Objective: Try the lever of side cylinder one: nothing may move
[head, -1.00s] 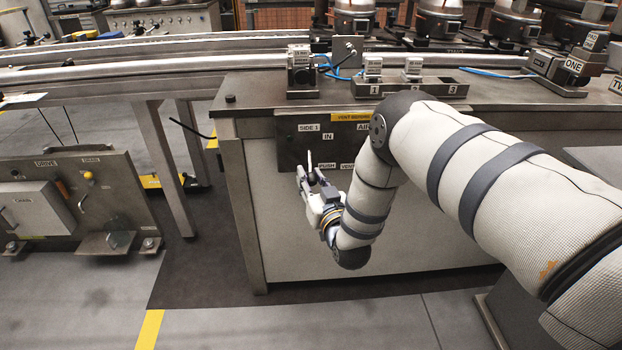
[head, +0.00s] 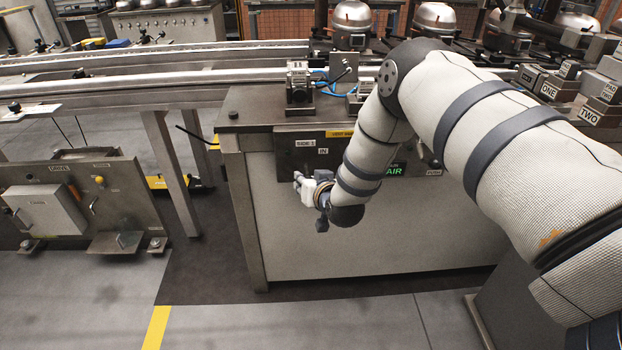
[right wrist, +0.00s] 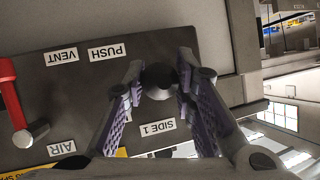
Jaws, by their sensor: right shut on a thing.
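The side 1 panel (head: 290,160) is a dark plate on the front of the bench, with SIDE 1 and IN labels. My right gripper (head: 298,177) is at its lower left in the head view, partly hidden by its own wrist. In the right wrist view, the purple-padded fingers of my right gripper (right wrist: 160,85) are shut around a dark round lever knob (right wrist: 160,78), which stands out from the panel (right wrist: 85,85) near the SIDE 1 label (right wrist: 157,127). The lever's shaft is hidden behind the knob. My left gripper is out of view.
A red handle (right wrist: 10,95) sits on the panel between the VENT and AIR labels. A green AIR sign (head: 393,170) shows beside my forearm. Blocks marked ONE (head: 549,91) and TWO (head: 589,115) stand on the bench. The floor in front is clear.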

